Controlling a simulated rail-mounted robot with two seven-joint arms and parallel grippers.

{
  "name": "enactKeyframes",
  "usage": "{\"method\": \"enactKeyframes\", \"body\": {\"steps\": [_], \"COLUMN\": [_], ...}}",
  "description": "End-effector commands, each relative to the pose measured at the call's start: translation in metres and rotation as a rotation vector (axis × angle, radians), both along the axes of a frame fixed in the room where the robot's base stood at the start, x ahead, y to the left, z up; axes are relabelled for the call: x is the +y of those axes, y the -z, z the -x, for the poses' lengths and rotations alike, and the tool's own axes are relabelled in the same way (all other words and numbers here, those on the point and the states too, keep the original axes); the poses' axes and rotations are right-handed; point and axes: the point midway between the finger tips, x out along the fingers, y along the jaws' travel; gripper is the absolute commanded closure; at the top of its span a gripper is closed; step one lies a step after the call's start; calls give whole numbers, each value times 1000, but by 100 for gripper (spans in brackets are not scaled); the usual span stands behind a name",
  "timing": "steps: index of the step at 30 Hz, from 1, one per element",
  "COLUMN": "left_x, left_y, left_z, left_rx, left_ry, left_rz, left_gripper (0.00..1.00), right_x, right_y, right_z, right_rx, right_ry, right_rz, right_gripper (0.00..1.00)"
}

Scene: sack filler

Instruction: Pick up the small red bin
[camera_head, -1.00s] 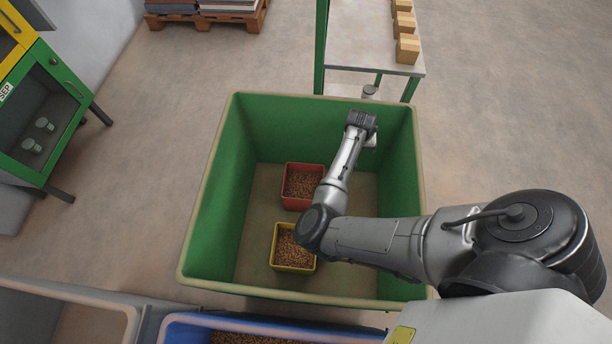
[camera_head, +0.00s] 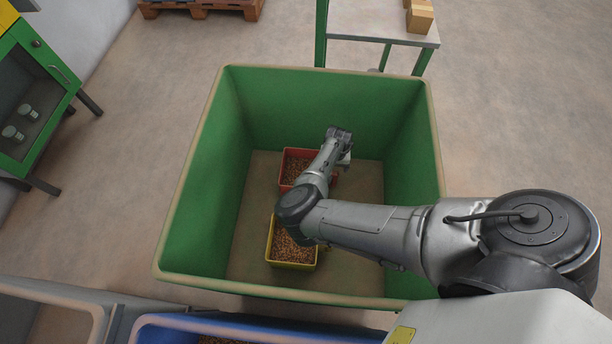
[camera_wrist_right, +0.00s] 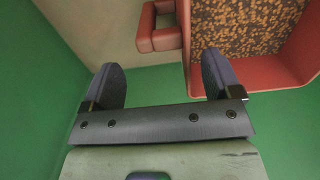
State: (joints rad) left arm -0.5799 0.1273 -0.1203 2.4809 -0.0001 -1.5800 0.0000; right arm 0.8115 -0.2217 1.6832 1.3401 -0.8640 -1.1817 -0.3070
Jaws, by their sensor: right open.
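The small red bin (camera_head: 291,163), filled with brown pellets, stands on the floor of the large green container (camera_head: 190,200). My right arm hides its right part in the head view. In the right wrist view the red bin (camera_wrist_right: 285,77) is at the upper right, and its red handle (camera_wrist_right: 158,38) stands out from its side at the top middle. My right gripper (camera_wrist_right: 160,75) is open and empty, its two fingers pointing toward the handle, apart from it. In the head view the gripper is mostly hidden behind my wrist. My left gripper is not in view.
A yellow bin (camera_head: 292,255) with pellets stands in front of the red one, partly under my arm. The green container's walls surround both bins. A blue container (camera_head: 160,325) lies in front, and a table with boxes (camera_head: 380,25) stands behind.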

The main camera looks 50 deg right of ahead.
Motion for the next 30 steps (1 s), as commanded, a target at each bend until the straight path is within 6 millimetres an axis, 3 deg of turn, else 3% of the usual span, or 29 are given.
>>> {"method": "enactKeyframes", "body": {"steps": [10, 21, 29, 30], "left_x": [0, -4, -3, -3], "left_y": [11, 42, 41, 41], "left_z": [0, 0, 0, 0], "left_rx": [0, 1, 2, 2], "left_ry": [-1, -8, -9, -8], "left_rz": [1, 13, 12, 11], "left_gripper": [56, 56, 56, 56], "right_x": [0, 1, 1, 1], "right_y": [16, 58, 58, 58], "right_z": [0, 0, 0, 0], "right_rx": [1, 1, 0, 0], "right_ry": [0, -1, -1, -1], "right_rz": [-1, -1, 0, 0], "right_gripper": [16, 16, 16, 20]}}
